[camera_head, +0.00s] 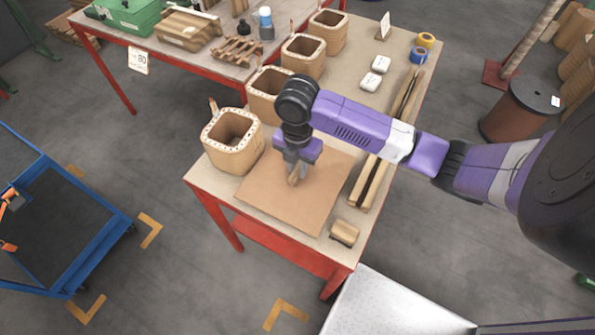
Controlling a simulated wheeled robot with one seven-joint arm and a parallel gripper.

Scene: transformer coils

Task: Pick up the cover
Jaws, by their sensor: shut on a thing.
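A flat square brown board, which looks like the cover (318,205), is over the near end of the red-framed table. A small light wooden piece, like a knob (293,180), stands near its middle. My gripper (295,170) points down over the board and is shut on this piece, partly hiding it. I cannot tell whether the board rests on the tabletop or is slightly raised.
Hollow wooden coil boxes (232,142) line the table's left side, the nearest close to the board. Long wooden strips (362,185) lie to the right. A small wooden block (344,233) sits at the near right corner. White packs (370,82) and tape rolls (418,55) lie farther back.

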